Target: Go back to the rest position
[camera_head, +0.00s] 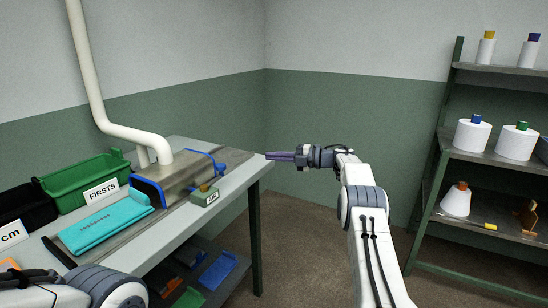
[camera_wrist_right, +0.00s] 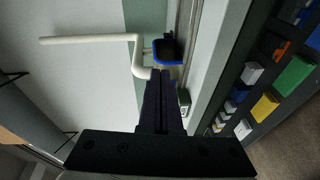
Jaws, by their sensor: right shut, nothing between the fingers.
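My right gripper (camera_head: 268,156) is stretched out to the left, near the right end of the table and apart from it. Its fingers are together with nothing between them; they also show in the right wrist view (camera_wrist_right: 160,75). My left arm shows only in part at the lower left in the head view, and its fingers are out of the picture.
The grey table (camera_head: 225,187) carries a metal machine with blue edges (camera_head: 170,178), a turquoise piece (camera_head: 100,222), a green bin marked FIRSTS (camera_head: 75,180) and a black bin (camera_head: 25,205). A shelf rack (camera_head: 490,160) with cones stands right. Floor between is clear.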

